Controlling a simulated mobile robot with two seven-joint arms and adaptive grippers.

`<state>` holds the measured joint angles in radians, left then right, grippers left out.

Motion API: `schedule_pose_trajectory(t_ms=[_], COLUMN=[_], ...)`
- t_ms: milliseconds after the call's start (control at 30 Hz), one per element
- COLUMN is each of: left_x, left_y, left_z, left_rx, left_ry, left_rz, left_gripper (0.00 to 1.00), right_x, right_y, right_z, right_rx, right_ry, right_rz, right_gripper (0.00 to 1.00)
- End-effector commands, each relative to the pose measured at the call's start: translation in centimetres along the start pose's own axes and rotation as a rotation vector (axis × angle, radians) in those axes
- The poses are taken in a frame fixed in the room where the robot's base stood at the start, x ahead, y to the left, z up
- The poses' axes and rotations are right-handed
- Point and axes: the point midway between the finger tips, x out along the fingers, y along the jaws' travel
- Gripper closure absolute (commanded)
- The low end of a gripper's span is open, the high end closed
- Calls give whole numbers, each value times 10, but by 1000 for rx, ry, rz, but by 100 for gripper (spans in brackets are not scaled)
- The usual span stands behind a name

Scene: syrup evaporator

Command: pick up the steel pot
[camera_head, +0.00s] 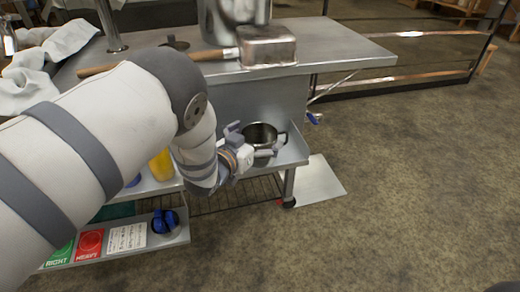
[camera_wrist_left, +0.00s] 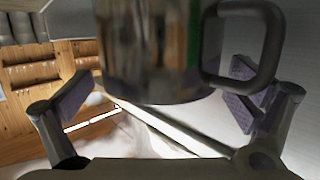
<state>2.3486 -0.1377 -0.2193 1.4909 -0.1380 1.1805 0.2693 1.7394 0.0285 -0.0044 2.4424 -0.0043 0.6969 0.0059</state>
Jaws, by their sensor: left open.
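The steel pot (camera_head: 260,135) stands on the lower shelf of the steel cart, near its right end. Its open top and a side handle show in the head view. In the left wrist view the shiny pot (camera_wrist_left: 150,50) fills the upper middle, with its dark loop handle (camera_wrist_left: 277,45) on the right. My left gripper (camera_head: 250,142) is right at the pot in the head view. In the left wrist view its two fingers (camera_wrist_left: 160,97) are spread apart, with the pot's lower part between or just beyond them. I cannot tell whether they touch it. My right gripper is not in view.
The steel table top (camera_head: 340,50) is above the shelf and holds a steel pan with a wooden handle (camera_head: 268,45). A yellow item (camera_head: 161,165) is on the shelf left of my wrist. A lower tray holds green and red labels (camera_head: 90,243). The floor at right is clear.

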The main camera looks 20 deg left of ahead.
Motion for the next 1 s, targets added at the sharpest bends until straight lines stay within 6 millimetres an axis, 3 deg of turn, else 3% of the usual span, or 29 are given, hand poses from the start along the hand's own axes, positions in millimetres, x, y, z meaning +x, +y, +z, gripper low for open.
schedule_pose_trajectory(t_ms=[100, 333, 700, 733, 800, 900, 1000], left_x=[0, -1, -2, -2, -4, -12, -38], left_y=[0, 0, 0, 0, -1, -1, -2], left_z=[-1, -1, -6, -9, -20, -41, -63], left_rx=[0, 0, 0, 0, 1, 0, 0], left_ry=[1, 0, 0, 1, 4, 4, 4], left_rz=[0, 0, -1, -1, -1, -2, -4], left_gripper=[2, 53, 54, 54, 67, 67, 67], right_x=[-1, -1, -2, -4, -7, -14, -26], right_y=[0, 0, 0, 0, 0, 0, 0], right_z=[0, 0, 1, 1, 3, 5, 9], right_rx=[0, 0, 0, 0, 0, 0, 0], right_ry=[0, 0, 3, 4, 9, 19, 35], right_rz=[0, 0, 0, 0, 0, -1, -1], right_gripper=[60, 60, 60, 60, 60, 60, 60])
